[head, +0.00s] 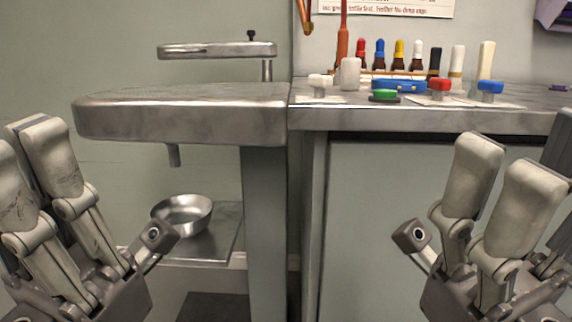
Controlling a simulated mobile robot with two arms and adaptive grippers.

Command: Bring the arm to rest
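My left gripper (105,190) is at the left edge of the head view, with its two pale fingers raised and its dark thumb apart from them. My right gripper (450,200) is at the right edge in a similar pose, fingers up and thumb spread to the left. Both are open, and nothing shows between their fingers. Both appear in front of the furniture and touch nothing that I can see. The rest of both arms is mostly out of view.
A steel pressing board (180,115) with a smaller arm (215,50) stands ahead. A metal bowl (182,215) sits on a low shelf (220,235). At right, a counter (430,118) holds several small bottles (398,55) and coloured knobs. The space between my grippers is clear.

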